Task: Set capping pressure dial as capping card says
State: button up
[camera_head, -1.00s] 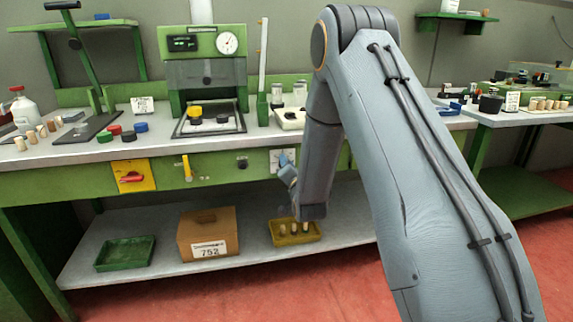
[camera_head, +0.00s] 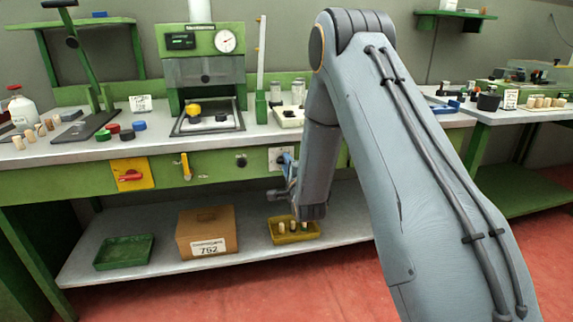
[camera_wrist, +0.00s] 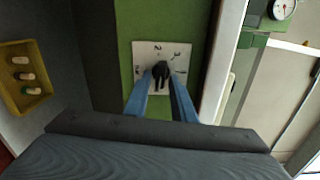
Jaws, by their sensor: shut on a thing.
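The dial is a white square plate (camera_wrist: 146,60) with numerals around a black knob (camera_wrist: 160,71), on the green bench front. In the head view the plate (camera_head: 273,156) shows partly behind my gripper (camera_head: 286,164). In the wrist view my gripper (camera_wrist: 161,84) has its two blue fingers shut on the black knob, one on each side. The knob's exact pointing is hard to tell. A small white card (camera_head: 140,103) stands on the bench at the left; its writing is too small to read, and I cannot tell if it is the capping card.
A green press (camera_head: 203,68) with a round gauge (camera_head: 225,41) stands on the bench. Below, the shelf holds a yellow tray (camera_head: 280,239) with corks, a cardboard box (camera_head: 207,231) and a green tray (camera_head: 124,252). Another card (camera_head: 510,99) stands on the right table.

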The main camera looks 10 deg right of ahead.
jog(key=shift+f+m, duration=0.1)
jog(key=shift+m, duration=0.4)
jog(key=o, duration=0.7)
jog(key=shift+o, duration=0.2)
jog(key=s, duration=0.8)
jog(key=shift+w, duration=0.1)
